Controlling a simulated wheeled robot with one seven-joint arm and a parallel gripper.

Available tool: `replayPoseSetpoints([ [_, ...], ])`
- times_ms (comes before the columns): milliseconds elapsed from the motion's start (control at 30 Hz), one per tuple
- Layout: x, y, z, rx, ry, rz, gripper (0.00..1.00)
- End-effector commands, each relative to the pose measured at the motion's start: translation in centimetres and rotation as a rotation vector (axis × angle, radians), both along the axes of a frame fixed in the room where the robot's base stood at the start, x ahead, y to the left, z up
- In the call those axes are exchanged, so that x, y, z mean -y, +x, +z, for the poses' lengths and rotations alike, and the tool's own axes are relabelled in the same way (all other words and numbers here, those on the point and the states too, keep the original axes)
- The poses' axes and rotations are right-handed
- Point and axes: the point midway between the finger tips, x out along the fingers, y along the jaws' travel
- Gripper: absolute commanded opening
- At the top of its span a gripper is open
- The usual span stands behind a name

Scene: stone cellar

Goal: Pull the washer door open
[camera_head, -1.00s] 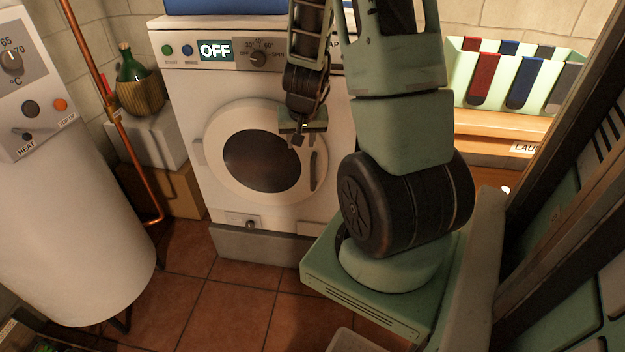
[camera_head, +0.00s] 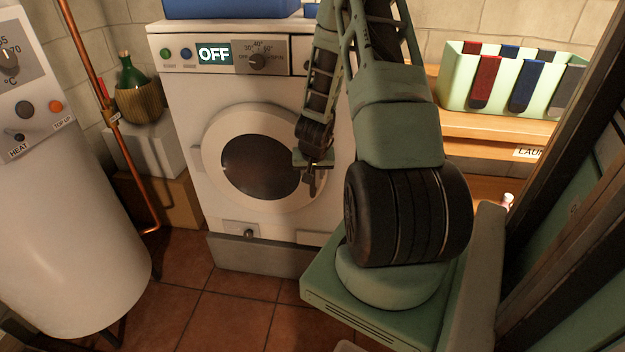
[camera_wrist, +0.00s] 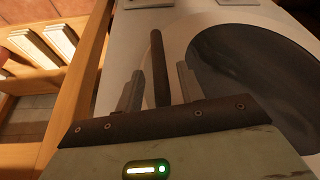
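The white washer (camera_head: 185,110) has a round door (camera_head: 214,150) with dark glass, and the door looks shut. The door also shows in the wrist view (camera_wrist: 182,30). Its dark bar handle (camera_wrist: 157,50) stands between my two fingertips in the wrist view, with a gap visible on each side. My gripper (camera_wrist: 158,85) is open around the handle. In the head view, my gripper (camera_head: 310,178) is at the right side of the door and largely hides the handle. The washer's display (camera_head: 214,54) reads OFF.
A white boiler (camera_head: 65,215) stands at the left with a copper pipe (camera_head: 128,160) beside it. A wooden shelf (camera_head: 470,125) with a pale green bin (camera_head: 455,85) is at the right. Tiled floor (camera_head: 235,315) lies clear before the washer.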

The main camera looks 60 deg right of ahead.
Motion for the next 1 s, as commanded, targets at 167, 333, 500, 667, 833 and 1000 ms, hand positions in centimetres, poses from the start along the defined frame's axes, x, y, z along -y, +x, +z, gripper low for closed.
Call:
replayPoseSetpoints([
  [167,0.7,0.4,-1.9,0.0,0.0,0.0,0.38],
  [333,0.8,0.6,-2.4,0.0,0.0,0.0,0.38],
  [500,0.8,0.6,-2.4,0.0,0.0,0.001,0.38],
  [667,0.8,0.6,-2.4,0.0,0.0,0.001,0.1],
  [833,0.8,0.6,-2.4,0.0,0.0,0.001,0.0],
  [1000,0.1,0.7,-2.4,-0.002,0.001,-0.006,0.0],
])
